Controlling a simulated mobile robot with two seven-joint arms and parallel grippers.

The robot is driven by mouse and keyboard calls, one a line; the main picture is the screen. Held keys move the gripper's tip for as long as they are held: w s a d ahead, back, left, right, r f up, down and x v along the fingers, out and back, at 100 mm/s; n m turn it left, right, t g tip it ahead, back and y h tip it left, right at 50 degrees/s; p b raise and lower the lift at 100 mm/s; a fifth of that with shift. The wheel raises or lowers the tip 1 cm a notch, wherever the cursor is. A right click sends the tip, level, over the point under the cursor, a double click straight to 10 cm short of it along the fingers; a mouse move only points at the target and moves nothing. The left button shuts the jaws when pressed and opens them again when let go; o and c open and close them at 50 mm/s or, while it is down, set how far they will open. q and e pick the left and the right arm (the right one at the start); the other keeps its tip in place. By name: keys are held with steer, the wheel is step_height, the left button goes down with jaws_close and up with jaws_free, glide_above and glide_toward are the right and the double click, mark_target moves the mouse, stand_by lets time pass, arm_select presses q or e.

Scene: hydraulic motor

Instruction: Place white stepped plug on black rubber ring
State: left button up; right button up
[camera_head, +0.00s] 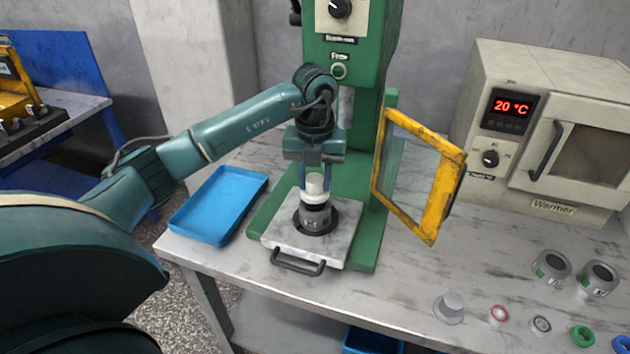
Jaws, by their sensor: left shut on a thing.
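A white stepped plug (315,183), narrow above and wider below, is upright between the fingers of my left gripper (315,184). The gripper points down and is shut on it. The plug is directly over the grey cylindrical housing (316,218) and looks to be at its top; I cannot tell whether it touches. The housing stands on a white plate (345,225) with a dark round base around its foot. I cannot make out a black rubber ring under the plug; that spot is covered. My right gripper is not in view.
A green press column (345,80) stands behind, with an open yellow-framed door (440,200) at right. A blue tray (220,205) lies left.

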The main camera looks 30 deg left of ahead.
arm_select(q)
steer(key=shift+f, duration=0.7)
steer(key=shift+f, duration=0.1)
steer(key=o, duration=1)
